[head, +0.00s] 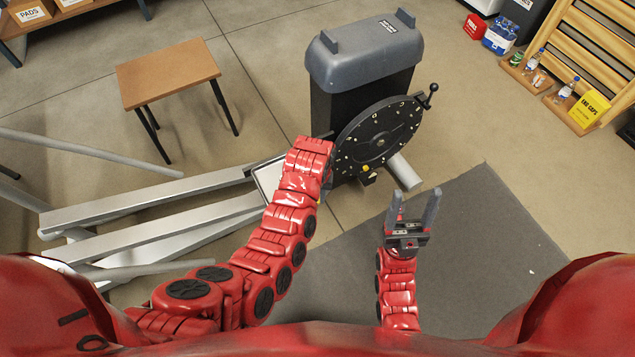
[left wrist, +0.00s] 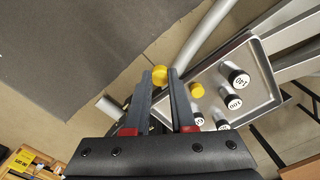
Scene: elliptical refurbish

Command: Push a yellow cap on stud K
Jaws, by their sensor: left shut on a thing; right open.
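My left gripper (left wrist: 160,80) is shut on a yellow cap (left wrist: 159,73), which shows between its fingertips in the left wrist view. In the head view the left fingers are hidden behind my red arm, beside the machine. The black disc (head: 378,132) has small pale studs around its rim; their letters are too small to read, so I cannot tell which is K. A yellow spot (head: 366,168) shows at the disc's lower edge; I cannot tell if it is the held cap. My right gripper (head: 412,200) is open and empty above the dark mat.
A grey tray (left wrist: 265,112) holds another yellow cap (left wrist: 196,90) and several labelled cylinders (left wrist: 233,73). The machine's grey housing (head: 365,55) stands behind the disc. A crank handle (head: 431,92) sticks out at its upper right. A wooden stool (head: 168,72) stands left. The mat (head: 490,240) is clear.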

